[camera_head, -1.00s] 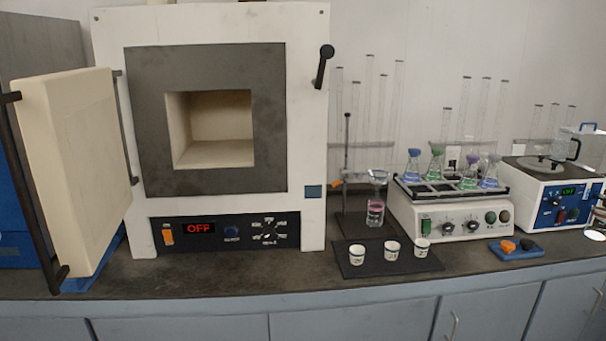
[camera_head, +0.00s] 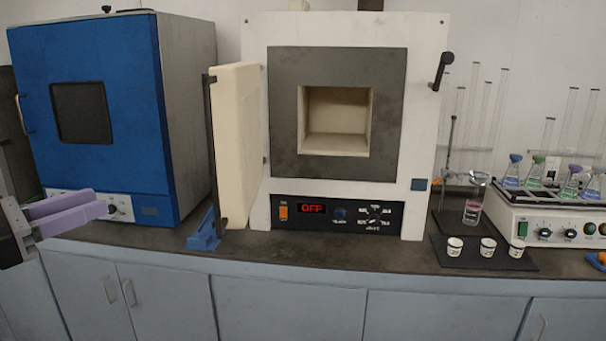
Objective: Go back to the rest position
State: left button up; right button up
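My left gripper (camera_head: 100,202) comes in at the left edge of the head view, its two light purple fingers pointing right. It is in front of the lower part of the blue oven. The fingers look close together and one partly covers the other, so any gap is hard to judge. I see nothing held at their visible ends. My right gripper is not in view.
A white furnace (camera_head: 259,40) stands mid-bench, its thick door (camera_head: 237,150) swung open to the left and its display reading OFF. The blue oven (camera_head: 120,60) is shut. Three small cups (camera_head: 488,248) stand on a dark mat; a flask shaker (camera_head: 540,215) is at right.

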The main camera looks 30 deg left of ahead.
pick_arm(q)
jog(key=w+a+f+m+g+y, duration=0.1)
jog(key=w+f+m+g+y, duration=0.6)
jog(key=w+f, duration=0.8)
jog(key=w+d+f+m+g+h+p, duration=0.1)
jog(key=w+d+f+m, duration=0.55)
jog(key=f, duration=0.35)
jog(key=w+d+f+m+g+h+p, duration=0.1)
jog(key=w+d+f+m, duration=0.5)
jog(key=f, duration=0.5)
jog(key=s+d+f+m+g+h+p, duration=0.1)
jog(key=s+d+f+m, duration=0.3)
jog(key=d+f, duration=0.55)
jog(key=s+d+f+m+g+h+p, duration=0.15)
jog(key=s+d+f+m, duration=0.25)
jog(key=d+f, duration=0.55)
jog(key=s+d+f+m+g+h, duration=0.1)
jog(key=s+d+f, duration=0.2)
jog(key=s+d, duration=0.2)
jog(key=s+d+f+m+g+h, duration=0.1)
jog(key=s+d+f+g, duration=0.1)
jog(key=s+d, duration=0.3)
jog(key=s+d+f+m+g+h+p, duration=0.1)
jog(key=s+d+f+g, duration=0.1)
jog(key=s+d, duration=0.4)
jog(key=s+f, duration=0.1)
jog(key=s, duration=0.2)
jog(key=shift+f, duration=0.4)
